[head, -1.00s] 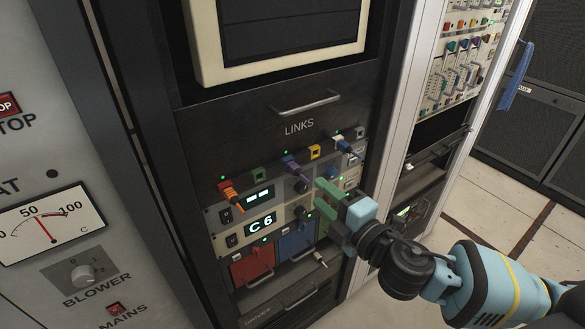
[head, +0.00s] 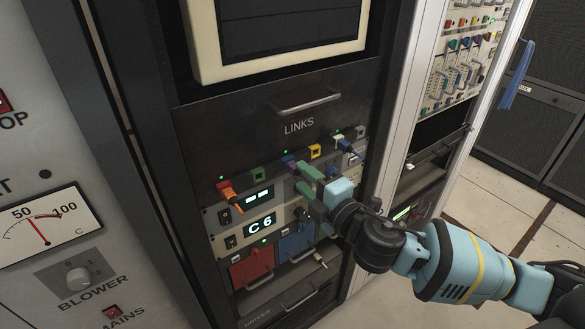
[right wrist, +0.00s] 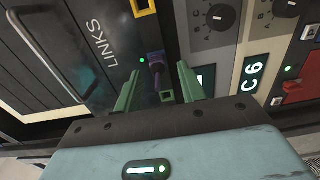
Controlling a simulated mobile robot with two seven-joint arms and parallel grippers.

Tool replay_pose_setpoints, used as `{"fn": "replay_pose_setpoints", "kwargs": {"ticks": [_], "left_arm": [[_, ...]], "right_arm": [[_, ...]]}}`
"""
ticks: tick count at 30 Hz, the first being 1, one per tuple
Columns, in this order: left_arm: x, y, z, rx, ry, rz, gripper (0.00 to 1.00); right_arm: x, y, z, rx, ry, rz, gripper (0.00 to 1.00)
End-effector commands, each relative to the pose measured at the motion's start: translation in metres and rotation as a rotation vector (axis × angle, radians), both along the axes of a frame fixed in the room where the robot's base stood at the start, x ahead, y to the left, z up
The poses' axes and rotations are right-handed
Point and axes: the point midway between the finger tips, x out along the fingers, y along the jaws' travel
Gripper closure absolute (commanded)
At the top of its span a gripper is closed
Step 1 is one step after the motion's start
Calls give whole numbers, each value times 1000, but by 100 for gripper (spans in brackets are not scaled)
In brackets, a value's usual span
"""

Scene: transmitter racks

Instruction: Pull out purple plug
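The purple plug (head: 289,161) sits in the row of sockets under the LINKS label, with a green light beside it. In the right wrist view the purple plug (right wrist: 155,60) stands out from its socket, its cable hanging from it. My right gripper (head: 303,177) is at the panel, and its green fingers partly hide the plug and cable. In the right wrist view the gripper (right wrist: 159,72) is open, with a finger on either side of the plug's line and a gap between them. I cannot tell whether either finger touches it. My left gripper is not in view.
An orange-red plug (head: 226,189) is to the left and a blue-and-white plug (head: 344,142) to the right. Between them are green (head: 258,173) and yellow (head: 314,151) sockets. A drawer handle (head: 305,102) juts out above. A C6 display (head: 261,226) and knobs lie below.

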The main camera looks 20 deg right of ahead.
Motion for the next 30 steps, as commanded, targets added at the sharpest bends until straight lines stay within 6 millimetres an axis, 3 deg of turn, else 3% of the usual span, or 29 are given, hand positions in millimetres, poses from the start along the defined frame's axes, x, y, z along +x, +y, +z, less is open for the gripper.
{"fn": "replay_pose_setpoints", "kwargs": {"ticks": [10, 30], "left_arm": [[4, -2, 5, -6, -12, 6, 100], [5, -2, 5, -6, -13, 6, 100]], "right_arm": [[26, 9, 3, 0, -4, 1, 60], [27, 10, 3, 0, -3, 1, 60]]}}
